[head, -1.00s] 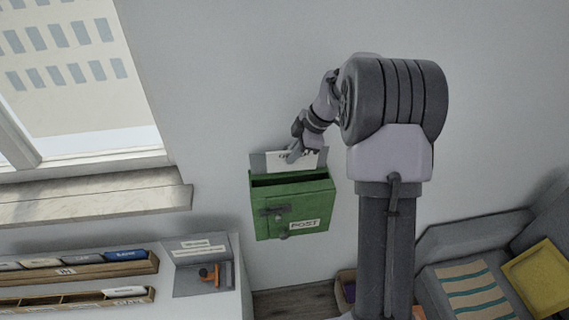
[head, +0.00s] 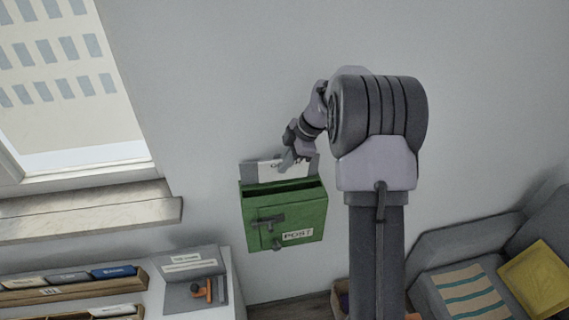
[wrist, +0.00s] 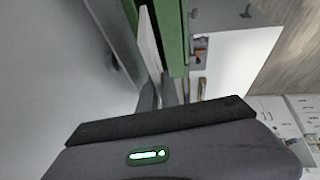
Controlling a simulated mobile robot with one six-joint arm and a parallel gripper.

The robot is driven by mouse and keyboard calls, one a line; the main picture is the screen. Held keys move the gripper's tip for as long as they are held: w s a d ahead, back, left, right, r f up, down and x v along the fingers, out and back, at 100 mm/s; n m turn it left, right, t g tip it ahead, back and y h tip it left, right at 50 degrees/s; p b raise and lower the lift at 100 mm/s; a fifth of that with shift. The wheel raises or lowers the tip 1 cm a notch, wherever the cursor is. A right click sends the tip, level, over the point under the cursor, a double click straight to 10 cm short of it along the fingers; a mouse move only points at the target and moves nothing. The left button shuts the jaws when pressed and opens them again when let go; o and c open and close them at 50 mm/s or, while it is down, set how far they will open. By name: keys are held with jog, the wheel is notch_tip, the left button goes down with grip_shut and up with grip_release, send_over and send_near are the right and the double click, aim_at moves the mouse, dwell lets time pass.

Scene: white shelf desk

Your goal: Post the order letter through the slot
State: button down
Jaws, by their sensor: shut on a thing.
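The green post box (head: 284,222) hangs on the wall, marked POST, with a dark slot (head: 288,188) along its top. My gripper (head: 286,165) is above the box and shut on the white order letter (head: 268,171). The letter stands upright above the box; I cannot tell whether its lower edge is in the slot. In the wrist view, the letter (wrist: 150,42) shows nearly edge-on between the fingers (wrist: 160,94), beside the green box (wrist: 174,40).
A grey plate (head: 247,173) shows behind the letter. A window sill (head: 90,212) juts out at the left. Below it, a white desk (head: 238,296) carries file trays (head: 75,286) and an orange-handled stamp (head: 203,289). A sofa with a yellow cushion (head: 535,280) is at the lower right.

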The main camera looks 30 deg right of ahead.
notch_tip(320, 180, down, 9)
jog(key=w+b, duration=0.1)
jog(key=b, duration=0.5)
jog(key=shift+w+d+b, duration=0.25)
jog(key=shift+w+b, duration=0.15)
jog(key=c, duration=1.5)
grip_release()
jog(key=p+v, duration=0.2)
jog(key=v, duration=1.5)
jog(key=shift+r, duration=0.25)
